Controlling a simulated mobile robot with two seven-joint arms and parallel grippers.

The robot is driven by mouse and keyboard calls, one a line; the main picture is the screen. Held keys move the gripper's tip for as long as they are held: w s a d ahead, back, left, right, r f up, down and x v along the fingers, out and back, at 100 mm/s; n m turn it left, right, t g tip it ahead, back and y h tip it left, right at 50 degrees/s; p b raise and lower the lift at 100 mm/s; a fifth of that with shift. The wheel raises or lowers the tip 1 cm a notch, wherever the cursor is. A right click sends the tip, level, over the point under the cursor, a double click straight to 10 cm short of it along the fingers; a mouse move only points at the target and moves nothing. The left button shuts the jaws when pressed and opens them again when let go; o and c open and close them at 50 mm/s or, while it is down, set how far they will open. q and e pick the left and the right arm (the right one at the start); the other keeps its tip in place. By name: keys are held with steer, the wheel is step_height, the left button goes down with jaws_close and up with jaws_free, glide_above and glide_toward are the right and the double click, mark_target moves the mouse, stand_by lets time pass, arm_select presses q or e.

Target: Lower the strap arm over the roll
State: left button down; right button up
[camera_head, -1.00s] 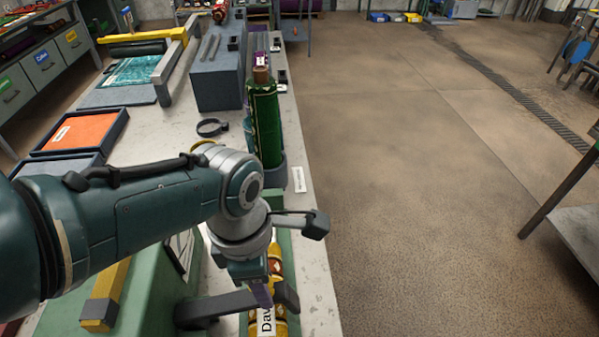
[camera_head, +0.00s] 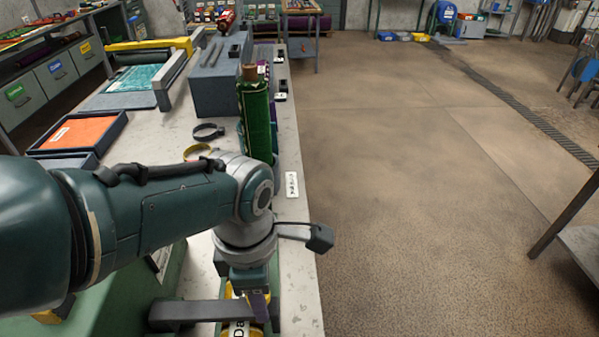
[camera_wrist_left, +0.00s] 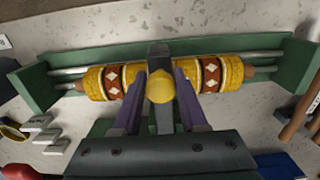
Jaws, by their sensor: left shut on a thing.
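In the left wrist view, the yellow roll (camera_wrist_left: 105,82) with brown bands and white diamonds lies across a green cradle (camera_wrist_left: 40,88) with metal rods. The dark grey strap arm (camera_wrist_left: 160,51) crosses the roll's middle; I cannot tell whether it touches. My left gripper (camera_wrist_left: 160,78), with purple fingers, is shut on the strap arm's yellow knob (camera_wrist_left: 160,88). My forearm hides much of the cradle. My right gripper is not in view.
A green roll (camera_head: 256,115) stands upright on the bench (camera_head: 165,130) beyond my wrist. Open floor (camera_head: 430,200) lies to the right.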

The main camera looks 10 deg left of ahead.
arm_select(q)
steer(key=shift+f, duration=0.2)
steer(key=shift+c, duration=2.4)
jaws_free()
steer(key=shift+d, duration=0.15)
step_height(320, 180, up, 10)
steer(key=p, duration=0.9)
